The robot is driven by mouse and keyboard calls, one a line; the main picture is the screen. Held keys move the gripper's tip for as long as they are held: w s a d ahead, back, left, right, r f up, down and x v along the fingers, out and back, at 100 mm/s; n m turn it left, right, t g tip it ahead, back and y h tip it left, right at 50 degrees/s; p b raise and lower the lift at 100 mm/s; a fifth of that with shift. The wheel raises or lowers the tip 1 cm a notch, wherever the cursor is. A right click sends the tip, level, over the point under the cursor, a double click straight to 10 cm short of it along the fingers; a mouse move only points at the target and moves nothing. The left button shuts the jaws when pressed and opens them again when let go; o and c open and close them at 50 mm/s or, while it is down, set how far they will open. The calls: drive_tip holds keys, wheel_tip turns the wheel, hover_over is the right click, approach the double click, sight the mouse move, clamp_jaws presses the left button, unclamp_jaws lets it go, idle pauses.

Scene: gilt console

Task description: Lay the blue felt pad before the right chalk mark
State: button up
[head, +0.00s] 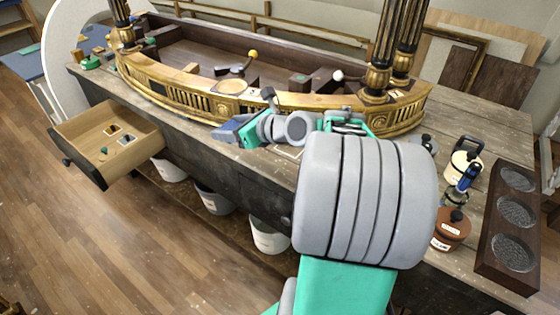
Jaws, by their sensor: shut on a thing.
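My gripper (246,134) is at the front edge of the gilt console, seen from behind along my arm. It is shut on a flat blue piece, which looks like the blue felt pad (227,130). The pad is tilted, and its far side sits close to the console's curved front. I cannot tell whether it touches the bench top. A pale chalk outline (289,152) shows on the bench just right of and below my gripper, partly hidden by my arm. I cannot tell whether it is the right mark, and no second mark is clear.
The gilt console (205,98) spans the bench (480,115), with dark columns at both ends. An open drawer (87,132) juts out at left. Jars, including a brown one (452,226), and a dark tray with round wells (497,222) stand at right. Buckets (268,237) sit below.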

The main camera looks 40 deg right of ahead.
drive_tip(key=s+d+f, duration=0.3)
drive_tip(key=d+f, duration=0.2)
drive_tip(key=d, duration=0.4)
drive_tip(key=b, duration=0.1)
hover_over(278, 159)
wheel_tip(278, 159, down, 5)
drive_tip(key=shift+s+r, duration=0.1)
drive_tip(key=shift+r, duration=0.1)
drive_tip(key=shift+f, duration=1.55)
drive_tip(key=shift+f, duration=0.1)
drive_tip(key=o, duration=1)
